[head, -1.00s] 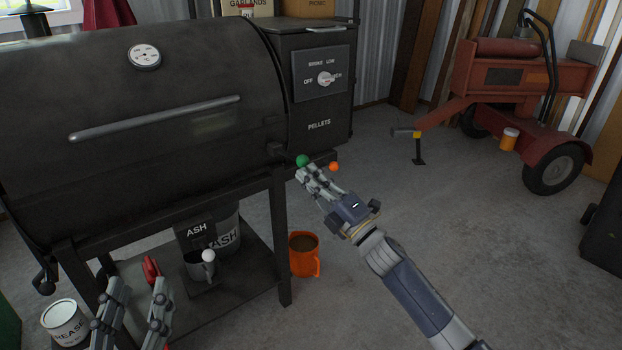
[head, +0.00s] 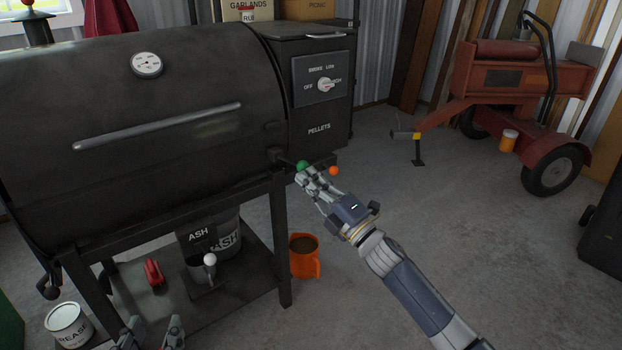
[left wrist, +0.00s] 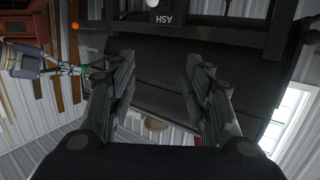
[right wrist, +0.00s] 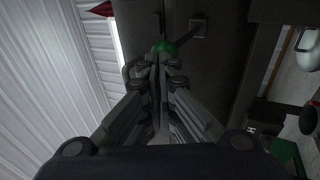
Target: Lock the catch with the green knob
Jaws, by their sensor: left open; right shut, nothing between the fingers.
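The green knob (head: 302,166) is on the catch at the front right of the black smoker (head: 170,130), just below the pellet box. In the right wrist view the green knob (right wrist: 164,47) lies right at my fingertips. My right gripper (head: 309,174) is shut with nothing between its fingers, its tips at or against the knob; I cannot tell whether they touch. An orange knob (head: 334,171) sits just to the right of the green one. My left gripper (head: 150,332) is open and empty, low at the bottom edge of the head view.
A white-knobbed ash handle (head: 210,260), a red item (head: 153,273) and a grease can (head: 67,325) are low down. A red trailer machine (head: 510,80) stands behind.

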